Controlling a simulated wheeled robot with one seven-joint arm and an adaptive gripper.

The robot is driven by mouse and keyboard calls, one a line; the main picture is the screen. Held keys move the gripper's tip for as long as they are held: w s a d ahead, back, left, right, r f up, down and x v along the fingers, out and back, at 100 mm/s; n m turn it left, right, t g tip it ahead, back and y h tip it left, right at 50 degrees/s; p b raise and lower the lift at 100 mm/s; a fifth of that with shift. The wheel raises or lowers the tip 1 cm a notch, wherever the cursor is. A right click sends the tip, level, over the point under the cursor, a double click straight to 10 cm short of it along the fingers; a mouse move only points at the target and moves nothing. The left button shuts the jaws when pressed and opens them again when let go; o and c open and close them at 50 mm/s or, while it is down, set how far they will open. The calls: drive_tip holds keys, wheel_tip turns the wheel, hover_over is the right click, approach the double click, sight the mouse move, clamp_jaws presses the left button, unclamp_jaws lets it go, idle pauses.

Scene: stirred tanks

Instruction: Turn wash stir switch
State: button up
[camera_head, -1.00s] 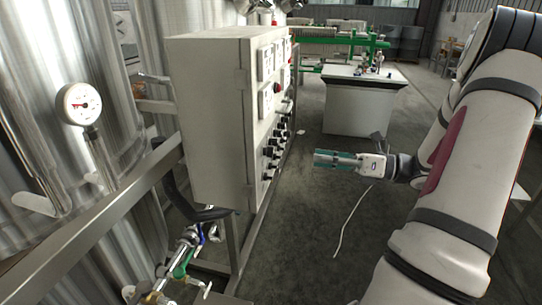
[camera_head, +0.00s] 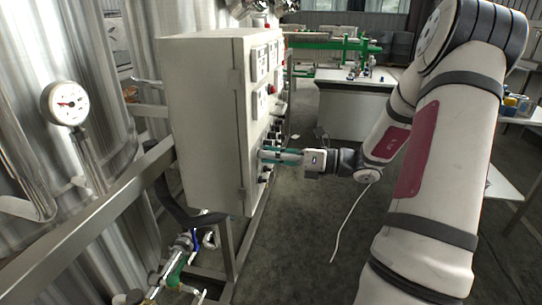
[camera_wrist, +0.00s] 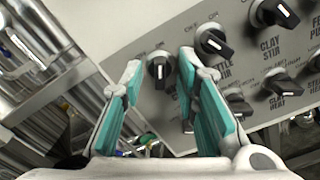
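The grey-white control cabinet (camera_head: 205,125) stands left of centre in the head view, with dark knobs along its right-hand face. The wrist view shows the panel (camera_wrist: 140,28) close up, with black rotary knobs. One knob (camera_wrist: 160,72) sits between the fingertips; its name label is hidden, so I cannot tell whether it is the wash stir switch. The knob to its right (camera_wrist: 212,43) has a partly hidden label ending in "STIR". The knob beyond (camera_wrist: 272,13) is labelled "CLAY STIR". My gripper (camera_head: 266,155) is open at the panel, its teal-padded fingers (camera_wrist: 160,62) apart around that first knob; contact is unclear.
More knobs, such as the one labelled "HEAT" (camera_wrist: 284,82), form a lower row close to the right finger. A steel tank with a gauge (camera_head: 66,103) and a frame rail (camera_head: 100,212) stand left. The floor (camera_head: 300,240) right of the cabinet is mostly clear.

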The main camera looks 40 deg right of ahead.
clamp_jaws()
drive_tip(key=n, duration=1.1)
drive_tip(key=shift+n, duration=0.6)
idle(0.3)
drive_tip(key=shift+d, duration=0.1)
unclamp_jaws()
